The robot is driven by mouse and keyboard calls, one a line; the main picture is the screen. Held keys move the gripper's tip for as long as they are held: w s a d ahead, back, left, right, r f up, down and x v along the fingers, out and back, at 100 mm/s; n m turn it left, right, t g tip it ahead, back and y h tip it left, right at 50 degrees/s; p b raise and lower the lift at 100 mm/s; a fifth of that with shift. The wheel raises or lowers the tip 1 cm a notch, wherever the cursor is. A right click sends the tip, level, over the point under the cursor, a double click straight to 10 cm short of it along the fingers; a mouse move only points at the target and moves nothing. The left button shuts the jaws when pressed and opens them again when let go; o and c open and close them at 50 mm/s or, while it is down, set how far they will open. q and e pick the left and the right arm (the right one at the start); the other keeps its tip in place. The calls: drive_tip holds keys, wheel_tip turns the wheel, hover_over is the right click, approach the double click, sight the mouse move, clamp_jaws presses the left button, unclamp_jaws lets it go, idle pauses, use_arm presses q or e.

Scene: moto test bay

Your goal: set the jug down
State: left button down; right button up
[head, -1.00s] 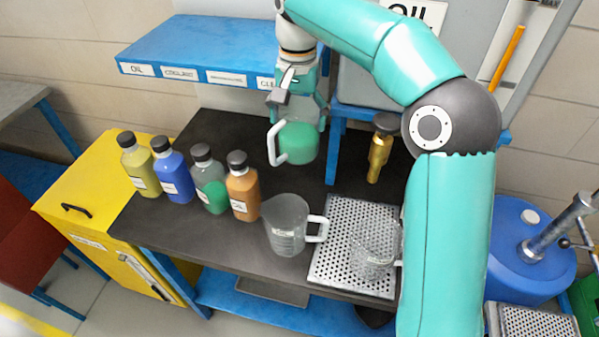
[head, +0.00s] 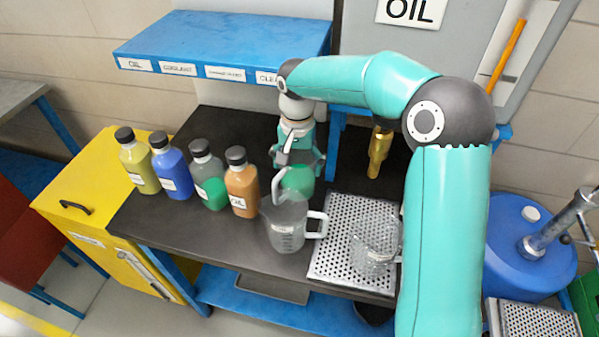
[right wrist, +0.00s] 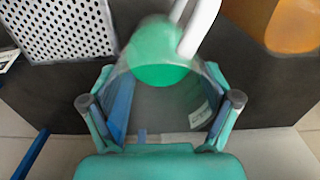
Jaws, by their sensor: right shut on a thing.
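My right gripper (head: 298,162) is shut around the body of a clear jug holding green liquid (head: 299,181), with a white handle on its left side. The jug is over the dark bench, just behind an empty clear jug (head: 286,230), which hides its lower part. I cannot tell whether its base touches the bench. In the right wrist view my gripper (right wrist: 161,98) has a finger on each side of the held jug (right wrist: 160,58), and its handle points away from the palm. My left gripper is not in view.
Several bottles stand left of the jugs, the orange one (head: 242,186) nearest. A perforated tray (head: 330,262) at right bears another clear jug (head: 372,248). A brass-coloured part (head: 379,155) hangs behind it. The dark bench (head: 185,238) is bare at front left.

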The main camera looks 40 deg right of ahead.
drive_tip(key=shift+f, duration=1.7)
drive_tip(key=shift+f, duration=0.1)
drive_tip(key=o, duration=1.2)
drive_tip(key=shift+o, duration=0.2)
drive_tip(key=s+a+r+t+h+b, duration=0.15)
drive_tip(key=r+b, duration=0.25)
drive_tip(key=r, duration=0.4)
drive_tip(key=s+a+r+t+h+b, duration=0.1)
drive_tip(key=s+a+r+h+b, duration=0.1)
drive_tip(key=r+b, duration=0.4)
drive_tip(key=shift+w+p+x, duration=0.15)
drive_tip(key=shift+x, duration=2.35)
drive_tip(key=shift+w+p+x, duration=0.2)
drive_tip(key=shift+x, duration=2.35)
drive_tip(key=shift+w+p+x, duration=0.15)
drive_tip(key=shift+x, duration=2.35)
